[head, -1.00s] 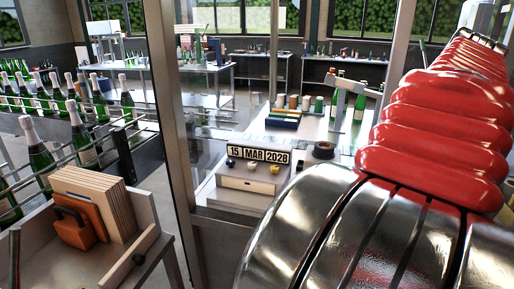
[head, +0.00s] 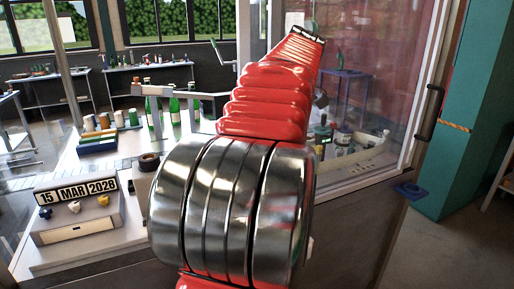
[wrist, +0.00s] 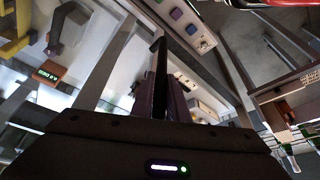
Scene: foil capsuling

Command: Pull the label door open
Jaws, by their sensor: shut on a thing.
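In the wrist view my gripper (wrist: 162,103) is shut on a dark upright bar (wrist: 159,66), which looks like a door handle. A pale metal frame edge (wrist: 108,62) runs beside it; I cannot tell for certain that it belongs to the label door. In the head view my arm's red bellows and chrome rings fill the middle, and my gripper is hidden beyond them. A glass door (head: 385,70) with a black handle (head: 430,112) stands to the right of my arm; that handle is clear of my arm.
A date block reading 15 MAR 2028 (head: 76,192) sits on the bench at left. Green bottles (head: 174,108) and coloured rolls (head: 103,121) stand behind it. A teal pillar (head: 470,110) rises at the right. Open grey floor (head: 430,250) lies at lower right.

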